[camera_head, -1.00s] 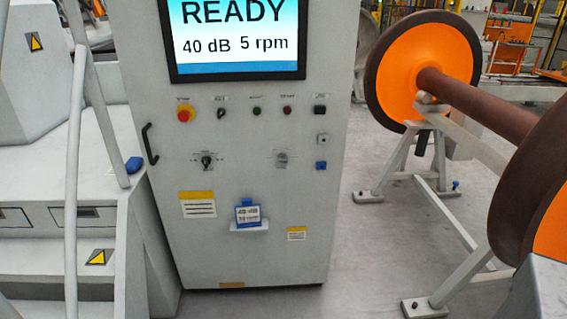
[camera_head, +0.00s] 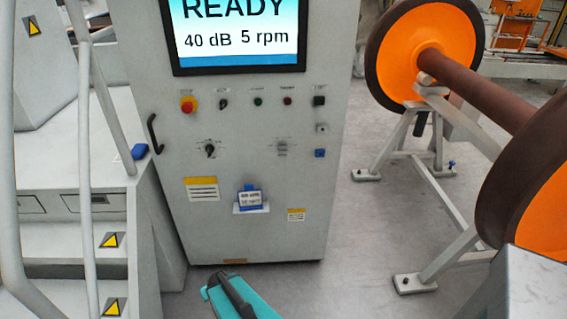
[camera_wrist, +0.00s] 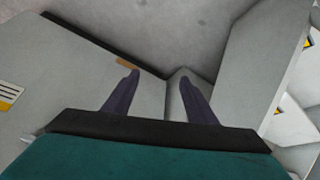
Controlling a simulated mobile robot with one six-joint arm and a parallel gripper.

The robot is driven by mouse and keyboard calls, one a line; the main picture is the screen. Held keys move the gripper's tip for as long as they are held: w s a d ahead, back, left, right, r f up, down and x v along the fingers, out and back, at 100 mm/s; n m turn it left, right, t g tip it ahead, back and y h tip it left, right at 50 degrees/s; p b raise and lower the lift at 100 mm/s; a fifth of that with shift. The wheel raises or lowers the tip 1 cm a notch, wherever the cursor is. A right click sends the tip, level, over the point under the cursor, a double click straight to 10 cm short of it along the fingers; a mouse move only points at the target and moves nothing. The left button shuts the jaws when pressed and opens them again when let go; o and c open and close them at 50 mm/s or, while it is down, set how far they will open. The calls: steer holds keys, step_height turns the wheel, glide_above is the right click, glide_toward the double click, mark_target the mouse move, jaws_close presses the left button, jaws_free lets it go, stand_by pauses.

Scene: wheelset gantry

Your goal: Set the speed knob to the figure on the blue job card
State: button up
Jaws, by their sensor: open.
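The grey control cabinet (camera_head: 225,235) stands ahead with its screen (camera_head: 237,35) reading READY, 40 dB and 5 rpm. Two rotary knobs sit in a row below the buttons: a black left knob (camera_head: 210,149) and a greyish right knob (camera_head: 282,148). Their labels are too small to read. The blue job card (camera_head: 249,197) stands on a small white ledge; its lower line seems to end in rpm, but the figure is blurred. My gripper (camera_head: 215,280) is low in front of the cabinet, apart from it. In the wrist view, my gripper (camera_wrist: 158,75) has its fingers spread and empty.
A red stop button (camera_head: 188,104) is at the panel's upper left and a black handle (camera_head: 154,133) at its left edge. Grey steps with rails (camera_head: 97,205) stand left. An orange wheelset (camera_head: 425,55) on a stand is right. Grey floor lies between.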

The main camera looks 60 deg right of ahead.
steer(key=w+d+r+m+t+h+p, duration=0.2)
steer(key=d+r+h+p, duration=0.1)
steer(key=d+r, duration=0.7)
steer(key=m+t+h+p, duration=0.3)
steer(key=t+h+p, duration=0.1)
steer(key=h+p, duration=0.45)
glide_toward(282, 148)
steer(key=v, duration=0.5)
steer(key=shift+s+f+h+b, duration=0.1)
steer(key=shift+f+h+b, duration=0.2)
steer(key=shift+b, duration=0.2)
steer(key=shift+d+f+b, duration=0.15)
steer(key=shift+b, duration=0.2)
steer(key=b+x, duration=0.3)
steer(key=b, duration=0.2)
steer(key=shift+f, duration=0.1)
steer(key=b+x, duration=0.2)
steer(key=b, duration=0.3)
steer(key=shift+w+b, duration=0.2)
steer(key=shift+b, duration=0.1)
steer(key=b+x, duration=0.2)
steer(key=b, duration=0.4)
steer(key=shift+w+d, duration=0.2)
steer(key=shift+d, duration=0.05)
